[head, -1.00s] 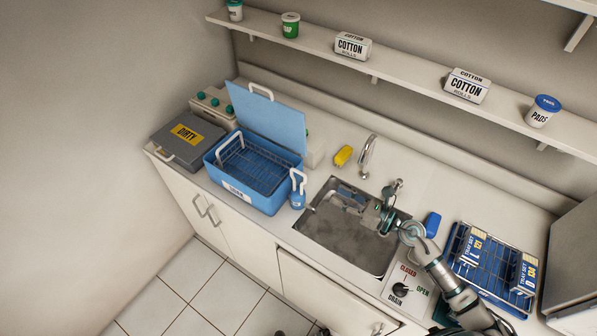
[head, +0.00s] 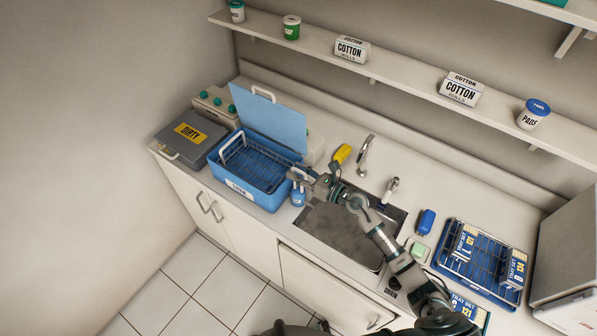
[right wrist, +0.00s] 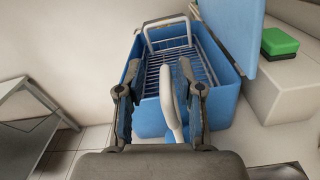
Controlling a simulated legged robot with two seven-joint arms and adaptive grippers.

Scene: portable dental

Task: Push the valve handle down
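The white, upright valve handle (right wrist: 168,98) is at the right side of the blue tub (right wrist: 150,118). In the right wrist view it stands between the two fingers of my right gripper (right wrist: 158,98), with a visible gap on either side. The fingers are spread and hold nothing. In the head view my right gripper (head: 303,180) is at the tub's right end and partly covers the handle. A blue valve body (head: 298,198) shows just below it. My left gripper is not in view.
The tub's blue lid (head: 270,122) stands open behind a wire basket (head: 255,165). A grey DIRTY box (head: 190,138) is to the left. A yellow object (head: 342,154) is behind.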

